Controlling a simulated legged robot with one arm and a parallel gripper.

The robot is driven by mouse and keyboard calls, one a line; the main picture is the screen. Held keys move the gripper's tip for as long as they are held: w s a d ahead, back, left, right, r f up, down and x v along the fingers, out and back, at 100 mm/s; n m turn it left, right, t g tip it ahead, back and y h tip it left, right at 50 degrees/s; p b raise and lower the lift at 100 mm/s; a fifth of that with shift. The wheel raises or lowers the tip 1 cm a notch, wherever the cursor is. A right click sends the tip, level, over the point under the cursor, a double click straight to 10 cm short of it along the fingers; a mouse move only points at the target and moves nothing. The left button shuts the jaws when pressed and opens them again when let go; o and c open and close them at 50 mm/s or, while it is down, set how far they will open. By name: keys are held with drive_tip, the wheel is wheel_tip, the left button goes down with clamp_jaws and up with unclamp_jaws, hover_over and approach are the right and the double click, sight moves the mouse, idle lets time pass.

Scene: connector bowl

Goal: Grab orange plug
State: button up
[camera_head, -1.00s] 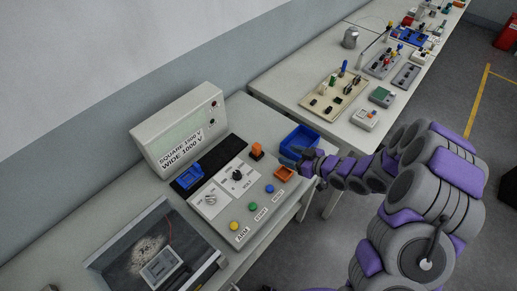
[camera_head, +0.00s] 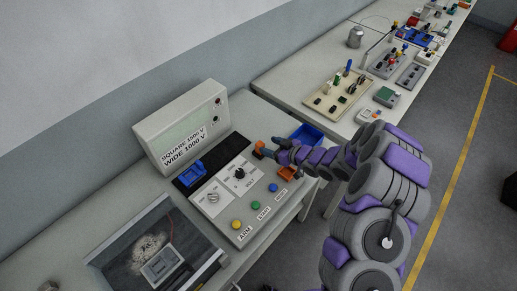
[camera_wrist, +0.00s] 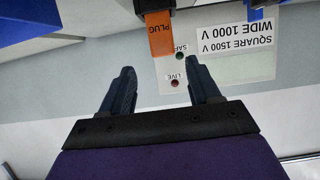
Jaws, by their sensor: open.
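The orange plug (camera_head: 259,149) stands upright at the right back of the tester panel in the head view. In the wrist view the plug (camera_wrist: 160,35), marked "PLUG", is at the top, between and ahead of the fingertips. My gripper (camera_wrist: 157,65) is open and empty, its two dark fingers on either side of the plug's line. In the head view my gripper (camera_head: 276,145) is just right of the plug, close to it. I cannot tell whether any finger touches it.
The tester (camera_head: 182,127) with its display stands behind the panel. A blue bowl (camera_head: 314,131) is right of my gripper, and an orange socket (camera_head: 287,176) lies in front. Yellow, green and blue buttons line the panel's front. A second table (camera_head: 285,85) holds several electronic parts.

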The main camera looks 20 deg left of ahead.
sight(262, 145)
drive_tip(key=shift+w+a+f+b, duration=0.15)
drive_tip(key=shift+a+f, duration=0.35)
drive_tip(key=shift+a, duration=0.2)
drive_tip(key=shift+w+a+f+b, duration=0.15)
drive_tip(key=shift+a+f, duration=0.35)
drive_tip(key=shift+a, duration=0.2)
drive_tip(key=shift+x, duration=0.8)
drive_tip(key=shift+s+d+r, duration=0.1)
drive_tip(key=shift+d+r, duration=0.05)
drive_tip(key=shift+d, duration=0.1)
drive_tip(key=c, duration=0.4)
drive_tip(key=shift+a, duration=0.1)
drive_tip(key=c, duration=0.7)
drive_tip(key=shift+c, duration=0.2)
